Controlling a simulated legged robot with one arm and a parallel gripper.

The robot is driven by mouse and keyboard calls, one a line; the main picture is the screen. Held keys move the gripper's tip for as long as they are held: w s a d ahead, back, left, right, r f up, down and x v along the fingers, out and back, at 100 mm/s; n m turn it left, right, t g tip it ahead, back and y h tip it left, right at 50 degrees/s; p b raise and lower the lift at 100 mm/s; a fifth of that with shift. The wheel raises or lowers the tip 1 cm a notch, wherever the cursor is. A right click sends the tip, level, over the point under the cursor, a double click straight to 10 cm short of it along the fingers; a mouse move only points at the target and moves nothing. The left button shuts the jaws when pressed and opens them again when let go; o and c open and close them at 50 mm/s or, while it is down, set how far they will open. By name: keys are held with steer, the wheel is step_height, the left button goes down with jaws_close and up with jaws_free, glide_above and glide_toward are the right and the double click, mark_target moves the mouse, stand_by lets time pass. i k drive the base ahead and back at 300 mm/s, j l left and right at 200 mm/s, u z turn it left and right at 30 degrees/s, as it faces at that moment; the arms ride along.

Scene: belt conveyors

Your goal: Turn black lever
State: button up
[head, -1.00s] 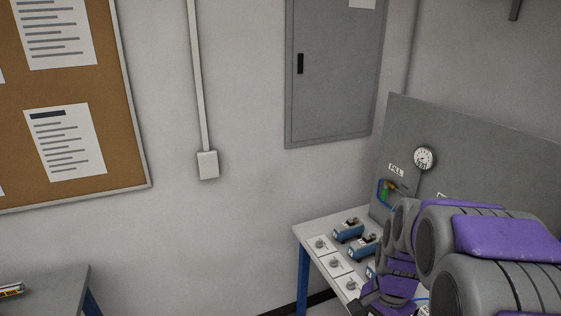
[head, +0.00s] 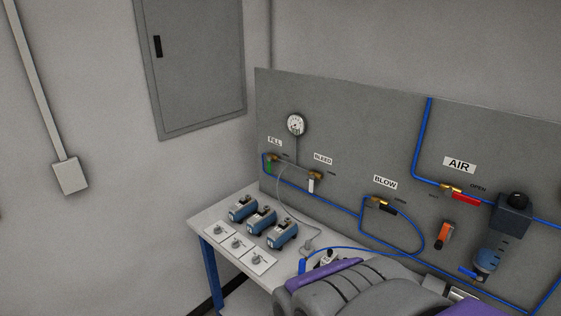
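The black lever (head: 382,209) is a small dark handle on a brass valve (head: 380,200) under the BLOW sign (head: 385,182). The valve is on a grey upright panel, in the blue tubing. The handle lies roughly along the tubing, slanting slightly down to the right. My arm, grey and purple, fills the bottom of the head view, below and in front of the panel. I cannot make out my gripper's fingers. Nothing of mine touches the lever.
Other valves have a green lever (head: 269,167) at FILL, a white one (head: 311,185) at BLEED and a red one (head: 466,199) at AIR. A table (head: 213,223) with several blue devices stands by the panel.

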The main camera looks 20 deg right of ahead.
mark_target(376, 205)
steer(key=z, duration=1.4)
